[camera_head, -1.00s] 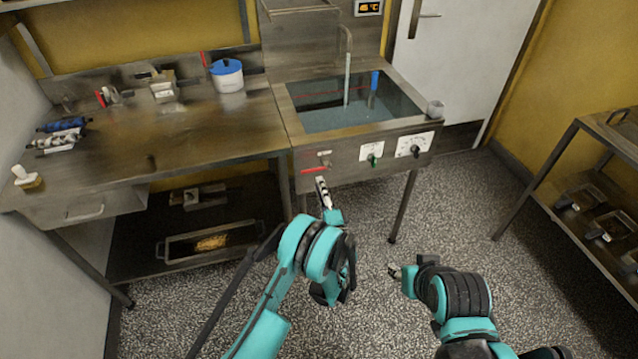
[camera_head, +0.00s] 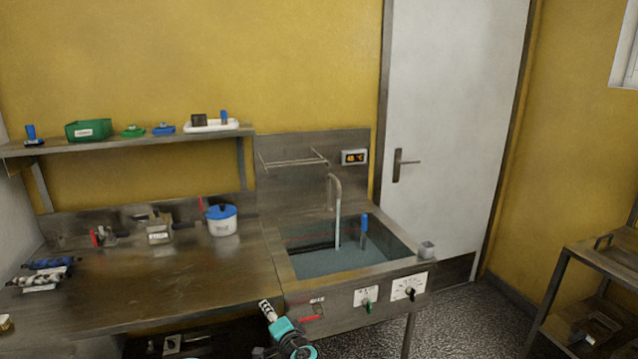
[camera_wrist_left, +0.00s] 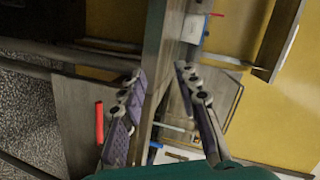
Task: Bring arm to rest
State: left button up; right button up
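My left gripper (camera_head: 267,308) shows at the bottom of the head view, in front of the sink unit's front panel. In the left wrist view its two fingers (camera_wrist_left: 158,95) stand well apart with nothing between them, so it is open and empty. The wrist view is turned on its side. My right gripper is out of the head view.
A steel sink unit (camera_head: 300,290) with a water-filled basin, a tap (camera_head: 336,210) and a blue-handled tool (camera_head: 364,225) stands ahead. Left of it is a steel bench (camera_head: 150,290) with a blue-lidded white pot (camera_head: 222,221). A steel rack (camera_head: 565,285) stands at right.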

pick_arm(q)
jog(key=s+a+r+n+g+h, duration=0.1)
jog(key=s+a+r+n+g, duration=0.2)
jog(key=s, duration=0.5)
jog(key=s+a+r+n+g+h, duration=0.1)
jog(key=s+a+r+h, duration=0.1)
jog(key=s+a, duration=0.35)
jog(key=s+d+f+n+g+h, duration=0.1)
jog(key=s+d+n+h, duration=0.1)
jog(key=s, duration=0.8)
jog(key=s+d+f+n+g+h, duration=0.1)
jog(key=s+d+n+h, duration=0.1)
jog(key=s, duration=0.9)
jog(key=shift+s+d+f, duration=0.25)
jog(key=shift+s+d, duration=0.05)
